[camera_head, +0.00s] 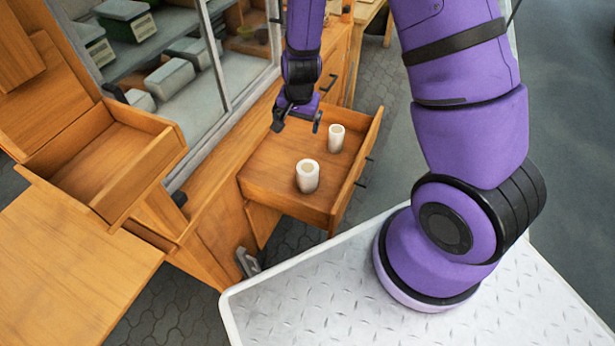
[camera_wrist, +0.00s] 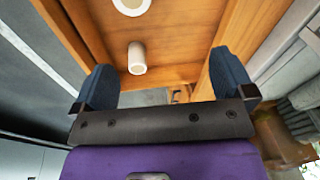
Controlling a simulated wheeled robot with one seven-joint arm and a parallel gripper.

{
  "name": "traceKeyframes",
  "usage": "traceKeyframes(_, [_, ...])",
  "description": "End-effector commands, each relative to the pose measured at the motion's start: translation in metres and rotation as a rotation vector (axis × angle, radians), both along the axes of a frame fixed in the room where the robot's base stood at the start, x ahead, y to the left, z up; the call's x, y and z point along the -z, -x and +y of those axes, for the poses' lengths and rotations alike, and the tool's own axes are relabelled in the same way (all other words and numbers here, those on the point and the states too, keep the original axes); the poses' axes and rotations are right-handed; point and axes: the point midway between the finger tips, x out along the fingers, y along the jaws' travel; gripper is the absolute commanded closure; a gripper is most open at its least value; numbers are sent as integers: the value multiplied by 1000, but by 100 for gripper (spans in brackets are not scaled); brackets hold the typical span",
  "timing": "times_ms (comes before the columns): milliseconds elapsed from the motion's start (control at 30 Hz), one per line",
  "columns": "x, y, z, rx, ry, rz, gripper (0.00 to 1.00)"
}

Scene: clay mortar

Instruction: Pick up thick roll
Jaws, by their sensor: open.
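Two pale, hollow, upright rolls stand in an open wooden drawer (camera_head: 265,188). The thicker roll (camera_head: 307,178) is nearer to the head camera, and the thinner roll (camera_head: 336,140) is farther back and to the right. In the wrist view, the thick roll (camera_wrist: 132,6) is cut off by the top edge, and the thin roll (camera_wrist: 137,60) shows between the fingers. My gripper (camera_head: 297,121) is open and empty, above the drawer's far left side and apart from both rolls. Its two dark fingers (camera_wrist: 164,72) also show in the wrist view.
The drawer's walls and front panel (camera_head: 357,172) surround the rolls. Another open, empty drawer (camera_head: 105,165) is at left. A glass-fronted cabinet (camera_head: 185,75) with boxes stands behind. The drawer floor around the rolls is bare.

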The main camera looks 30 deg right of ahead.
Motion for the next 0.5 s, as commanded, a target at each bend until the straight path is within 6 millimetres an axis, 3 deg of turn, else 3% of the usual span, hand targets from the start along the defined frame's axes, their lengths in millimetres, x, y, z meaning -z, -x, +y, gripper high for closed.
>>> traceKeyframes(33, [21,3,-1,23,12,19,0])
traceKeyframes(200, [76,12,-7,98,54,47,0])
traceKeyframes(333, [105,20,-12,138,81,60,0])
traceKeyframes(500, [123,25,-15,163,98,65,0])
